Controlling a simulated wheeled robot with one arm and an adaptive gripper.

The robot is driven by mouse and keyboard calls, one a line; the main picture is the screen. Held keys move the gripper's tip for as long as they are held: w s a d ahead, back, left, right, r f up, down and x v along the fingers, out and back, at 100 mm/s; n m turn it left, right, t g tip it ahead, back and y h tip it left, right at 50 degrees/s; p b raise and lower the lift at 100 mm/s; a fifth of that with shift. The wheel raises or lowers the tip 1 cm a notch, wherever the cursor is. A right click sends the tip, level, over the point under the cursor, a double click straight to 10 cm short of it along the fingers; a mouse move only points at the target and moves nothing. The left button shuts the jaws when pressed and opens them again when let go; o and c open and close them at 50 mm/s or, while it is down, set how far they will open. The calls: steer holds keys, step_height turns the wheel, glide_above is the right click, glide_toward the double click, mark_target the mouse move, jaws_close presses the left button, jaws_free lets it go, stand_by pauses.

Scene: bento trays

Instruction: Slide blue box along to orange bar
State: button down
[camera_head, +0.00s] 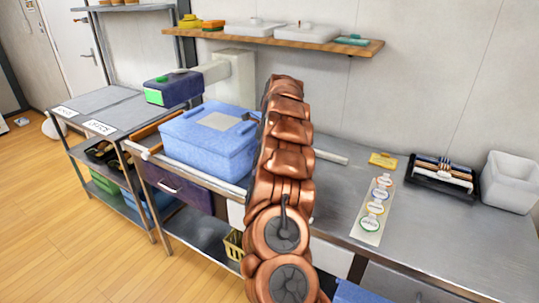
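The blue box (188,149) is a large lidded bin with a pale label on its lid. It sits upright on the metal counter, left of my copper arm, which hides its right end. An orange-brown bar (150,130) lies along the counter's left end, just left of the box. I cannot tell whether the box touches it. My arm rises through the middle of the view. No gripper fingers can be made out, and I cannot tell whether any part of my arm touches the box.
A dark blue device with a green patch (173,89) stands behind the box. A strip with round labels (372,212), a black tray (424,184) and a white bin (509,181) are on the right counter. A wooden shelf (280,41) hangs above. A labelled steel table (85,104) stands left.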

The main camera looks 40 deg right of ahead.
steer(key=shift+w+a, duration=0.2)
steer(key=shift+w, duration=0.4)
steer(key=shift+w+a, duration=0.2)
steer(key=shift+w, duration=0.35)
steer(key=shift+w+a, duration=0.1)
steer(key=shift+a, duration=0.05)
steer(key=shift+s+d, duration=0.35)
steer(key=shift+s, duration=0.55)
steer(key=shift+s+d, duration=0.3)
steer(key=shift+s, duration=0.6)
steer(key=shift+s+d+r, duration=0.1)
steer(key=shift+s+r, duration=0.05)
steer(key=shift+s, duration=0.15)
steer(key=b+v, duration=0.1)
steer(key=v, duration=0.8)
steer(key=shift+r+b, duration=0.3)
steer(key=shift+b, duration=0.1)
steer(key=shift+s, duration=0.1)
